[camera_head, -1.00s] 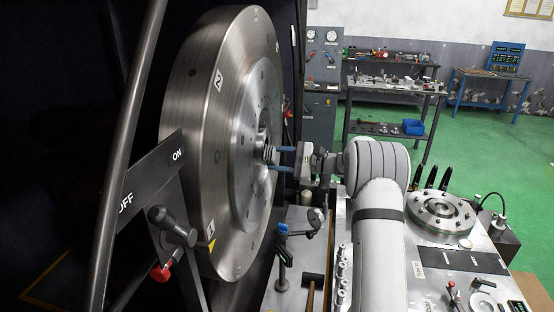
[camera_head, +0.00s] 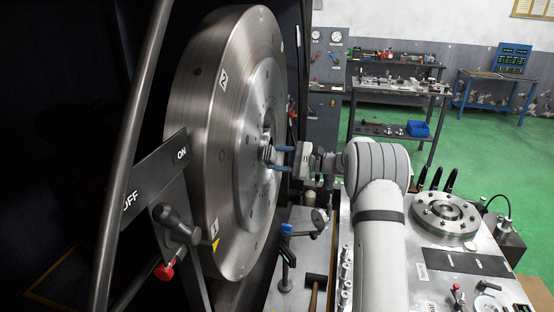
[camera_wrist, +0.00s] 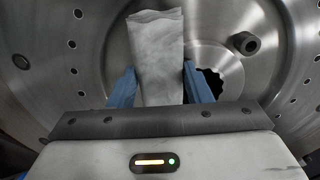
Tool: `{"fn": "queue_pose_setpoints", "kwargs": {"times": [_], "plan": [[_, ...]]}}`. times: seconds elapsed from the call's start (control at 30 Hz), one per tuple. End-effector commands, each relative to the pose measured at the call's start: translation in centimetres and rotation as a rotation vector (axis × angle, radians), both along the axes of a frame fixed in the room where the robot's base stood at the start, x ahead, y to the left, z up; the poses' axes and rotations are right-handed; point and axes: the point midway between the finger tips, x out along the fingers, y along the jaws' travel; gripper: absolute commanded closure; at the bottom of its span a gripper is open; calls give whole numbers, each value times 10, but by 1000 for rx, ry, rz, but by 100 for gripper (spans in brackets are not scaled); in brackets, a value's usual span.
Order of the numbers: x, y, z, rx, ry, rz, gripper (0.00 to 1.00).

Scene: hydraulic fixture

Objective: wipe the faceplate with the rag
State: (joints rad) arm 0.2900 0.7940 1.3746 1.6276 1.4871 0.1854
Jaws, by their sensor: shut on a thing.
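The faceplate (camera_head: 222,145) is a large round steel disc standing upright at the left, with a raised hub and several holes. It also fills the wrist view behind the gripper (camera_wrist: 265,70). My gripper (camera_head: 280,158) is at the hub, with its blue fingers pointing at the disc. In the wrist view, my gripper (camera_wrist: 160,88) is shut on a folded grey-white rag (camera_wrist: 157,58). The rag stands out past the fingertips toward the faceplate. I cannot tell whether the rag touches the metal.
An ON/OFF lever plate (camera_head: 155,180) and a long bar (camera_head: 125,150) stand left of the faceplate. A bench (camera_head: 440,262) with a round flanged part (camera_head: 444,214) is at the right. A shelf table (camera_head: 398,88) stands behind, with clear green floor (camera_head: 480,160) beside it.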

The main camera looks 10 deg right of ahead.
Motion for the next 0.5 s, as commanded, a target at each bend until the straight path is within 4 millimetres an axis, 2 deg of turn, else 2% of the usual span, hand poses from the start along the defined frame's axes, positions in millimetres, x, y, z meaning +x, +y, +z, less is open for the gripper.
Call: {"fn": "queue_pose_setpoints", "kwargs": {"times": [0.17,0.5], "plan": [[2,0,0,1,0,-1,81],[28,-13,1,0,-1,-1,81]]}}
